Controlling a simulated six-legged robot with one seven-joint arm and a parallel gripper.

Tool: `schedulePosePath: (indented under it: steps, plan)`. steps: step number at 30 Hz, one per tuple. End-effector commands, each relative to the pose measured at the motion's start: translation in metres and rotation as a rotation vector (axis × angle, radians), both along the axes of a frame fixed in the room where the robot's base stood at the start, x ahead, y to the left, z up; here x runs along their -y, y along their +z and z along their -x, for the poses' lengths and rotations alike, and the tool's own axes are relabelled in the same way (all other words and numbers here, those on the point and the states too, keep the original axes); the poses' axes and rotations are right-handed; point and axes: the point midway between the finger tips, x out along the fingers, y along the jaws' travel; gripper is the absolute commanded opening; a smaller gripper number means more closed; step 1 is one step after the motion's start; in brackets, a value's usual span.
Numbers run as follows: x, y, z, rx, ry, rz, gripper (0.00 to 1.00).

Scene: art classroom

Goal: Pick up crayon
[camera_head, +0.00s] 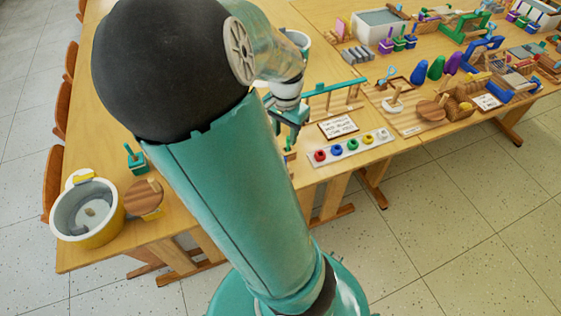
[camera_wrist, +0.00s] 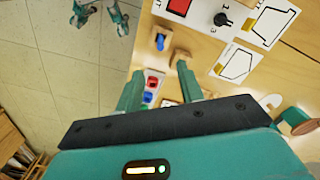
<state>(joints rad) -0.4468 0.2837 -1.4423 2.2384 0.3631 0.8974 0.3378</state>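My gripper (camera_head: 290,118) is over the near edge of the long wooden table, beyond my arm. In the wrist view my gripper (camera_wrist: 160,72) has its two teal fingers apart, with a clear gap and nothing held. A small blue piece (camera_wrist: 160,42) shows against a brown wooden block (camera_wrist: 164,32) just past the fingertips; I cannot tell if it is a crayon. A second brown block (camera_wrist: 181,57) is by the right fingertip. A white holder with red and blue pieces (camera_wrist: 152,82) shows between the fingers. No crayon is clearly identifiable in either view.
A white strip with coloured knobs (camera_head: 350,147) and a lettered sign (camera_head: 338,127) are right of my gripper. Many wooden toys crowd the table at right. Floor (camera_wrist: 60,75) lies left in the wrist view.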

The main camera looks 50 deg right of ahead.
Motion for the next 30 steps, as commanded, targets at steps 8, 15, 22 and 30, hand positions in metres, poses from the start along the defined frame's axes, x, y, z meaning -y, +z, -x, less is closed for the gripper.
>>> schedulePosePath:
  steps: [8, 15, 22, 30]
  plan:
    - [-0.002, -0.026, 0.006, -0.004, -0.009, 0.000, 0.38]
    - [-0.002, -0.062, 0.007, -0.005, -0.006, -0.001, 0.38]
    - [-0.001, -0.085, 0.004, -0.002, -0.002, -0.001, 0.38]
    - [0.003, -0.112, 0.001, -0.006, -0.002, -0.001, 0.38]
